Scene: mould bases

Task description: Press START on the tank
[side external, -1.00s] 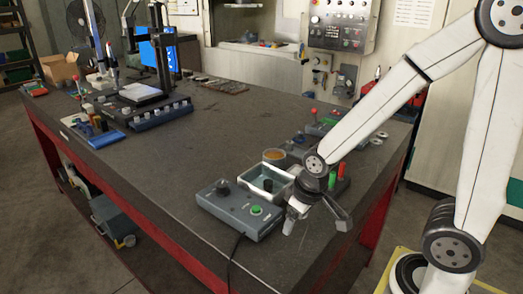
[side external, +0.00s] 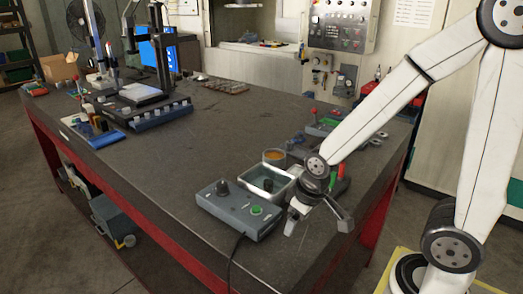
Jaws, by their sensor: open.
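A grey control box (side external: 241,211) lies near the front edge of the dark table. It has a black knob (side external: 222,188) and a green button (side external: 257,210) on top. A small white-rimmed tank (side external: 269,185) stands directly behind the box. My gripper (side external: 316,226) is open, just right of the control box and in front of the tank's right side. One finger points down near the table top, and the other reaches to the right. I see nothing between the fingers. Any lettering on the button is too small to read.
An orange-topped round container (side external: 274,157) stands behind the tank. Red and green upright pieces (side external: 340,178) stand close behind my gripper. A cable (side external: 235,255) runs off the table's front edge. The middle of the table is clear.

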